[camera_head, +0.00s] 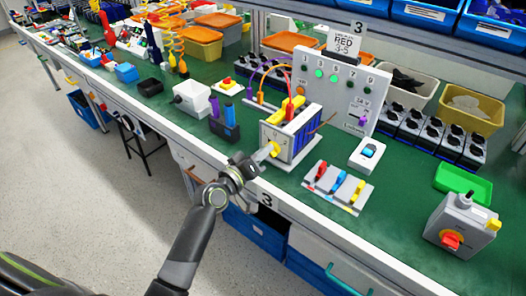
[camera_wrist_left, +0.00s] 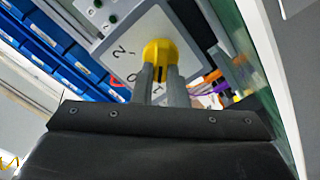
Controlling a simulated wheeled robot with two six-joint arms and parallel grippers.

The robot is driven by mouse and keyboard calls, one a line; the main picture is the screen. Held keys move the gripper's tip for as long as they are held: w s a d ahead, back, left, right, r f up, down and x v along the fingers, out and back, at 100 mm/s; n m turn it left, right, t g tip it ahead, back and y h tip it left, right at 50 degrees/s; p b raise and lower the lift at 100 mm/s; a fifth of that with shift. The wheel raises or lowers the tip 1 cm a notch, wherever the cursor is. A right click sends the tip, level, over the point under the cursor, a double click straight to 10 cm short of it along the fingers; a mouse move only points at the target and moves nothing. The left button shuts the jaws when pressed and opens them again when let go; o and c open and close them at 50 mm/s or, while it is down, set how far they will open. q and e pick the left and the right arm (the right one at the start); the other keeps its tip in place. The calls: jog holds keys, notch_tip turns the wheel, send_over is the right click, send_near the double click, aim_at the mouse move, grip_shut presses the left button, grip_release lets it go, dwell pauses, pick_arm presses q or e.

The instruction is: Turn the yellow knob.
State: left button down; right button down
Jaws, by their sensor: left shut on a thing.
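The yellow knob (camera_head: 274,148) sits on the white front face of a box-shaped switch unit (camera_head: 301,140) near the table's front edge. In the left wrist view the yellow knob (camera_wrist_left: 160,54) is on a white plate (camera_wrist_left: 128,48) with printed digits. My left gripper (camera_head: 266,153) reaches the knob from the front left. In the left wrist view its two fingers (camera_wrist_left: 160,76) are shut on the knob and hide part of it. My right gripper is not in view.
A grey box with a red knob (camera_head: 452,241) stands at the right front. A tray of coloured levers (camera_head: 338,187) and a white box with a blue switch (camera_head: 367,154) lie right of the unit. An upright panel (camera_head: 340,90) stands behind it.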

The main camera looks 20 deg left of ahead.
pick_arm(q)
jog(key=c, duration=1.4)
grip_release()
jog(key=shift+c, duration=0.2)
